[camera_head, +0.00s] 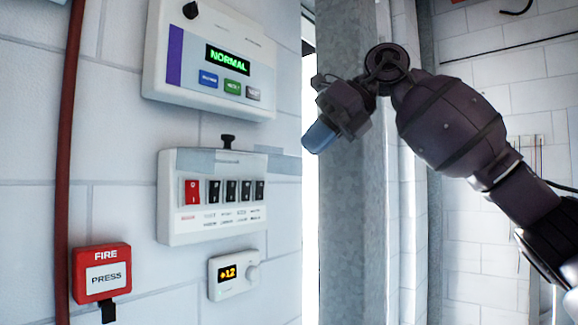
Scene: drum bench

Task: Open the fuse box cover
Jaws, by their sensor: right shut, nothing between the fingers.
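The fuse box (168,222) is a white box on the wall at left centre of the head view. One red switch and several black switches show uncovered on its front. A grey see-through strip (284,163), which looks like its cover seen nearly edge-on, runs along the top and juts out to the right. A black knob (228,141) stands at the strip's top edge. My right gripper (318,138) is shut and empty, to the right of the fuse box and apart from it in the picture. My left gripper is not in view.
A panel reading NORMAL (222,40) hangs above the fuse box. A small dial unit (232,275) sits below it. A red FIRE press box (102,273) and a red pipe (66,150) are at left. A grey metal post (352,230) stands behind my right arm.

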